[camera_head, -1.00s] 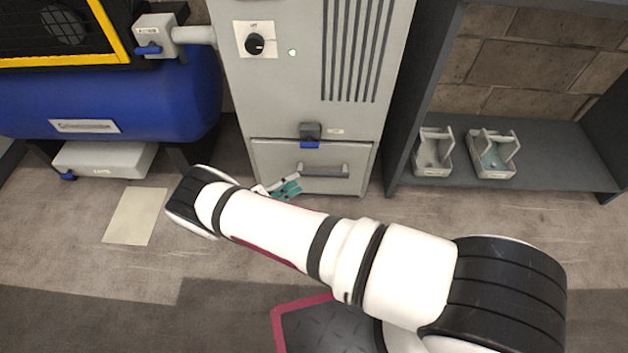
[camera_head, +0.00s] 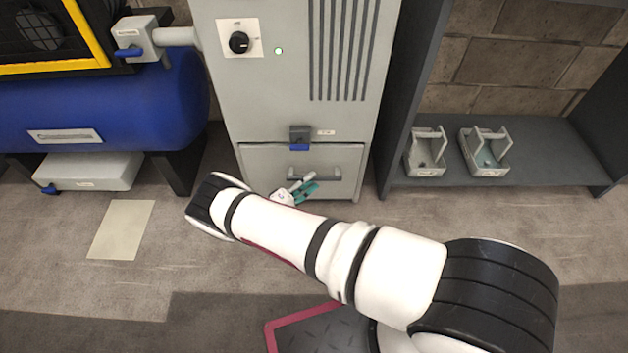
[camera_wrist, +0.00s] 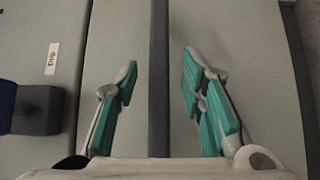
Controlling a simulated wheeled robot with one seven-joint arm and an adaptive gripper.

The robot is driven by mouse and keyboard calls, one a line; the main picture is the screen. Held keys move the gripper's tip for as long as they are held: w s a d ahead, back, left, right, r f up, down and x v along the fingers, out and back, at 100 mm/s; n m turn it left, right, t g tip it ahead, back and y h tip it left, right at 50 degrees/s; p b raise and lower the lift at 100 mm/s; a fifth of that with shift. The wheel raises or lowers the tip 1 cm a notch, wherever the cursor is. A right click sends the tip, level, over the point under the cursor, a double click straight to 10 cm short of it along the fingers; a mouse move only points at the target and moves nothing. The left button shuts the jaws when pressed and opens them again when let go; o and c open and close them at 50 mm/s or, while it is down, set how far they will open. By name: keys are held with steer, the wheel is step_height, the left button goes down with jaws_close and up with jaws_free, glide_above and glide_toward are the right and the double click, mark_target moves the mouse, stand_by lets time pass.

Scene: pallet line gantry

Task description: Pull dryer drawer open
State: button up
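The grey dryer drawer (camera_head: 260,165) is at the bottom of the dryer cabinet in the head view, its front flush with the cabinet. Its grey bar handle (camera_head: 325,174) runs across the front. In the wrist view the handle (camera_wrist: 159,80) is a dark upright bar. My gripper (camera_wrist: 157,75) is open, one teal-padded finger on each side of the handle with a gap to it on both sides. In the head view my gripper (camera_head: 304,186) is at the handle's left part, and my forearm hides some of it.
A grey latch box with a blue part (camera_head: 299,137) sits just above the drawer, beside a small label (camera_wrist: 52,58) reading "Drip". A dark shelf (camera_head: 550,150) with two small trays stands right. A blue tank (camera_head: 160,105) stands left. Floor before the drawer is clear apart from my arm.

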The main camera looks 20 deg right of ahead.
steer(key=shift+x, duration=1.35)
steer(key=shift+c, duration=0.6)
jaws_close()
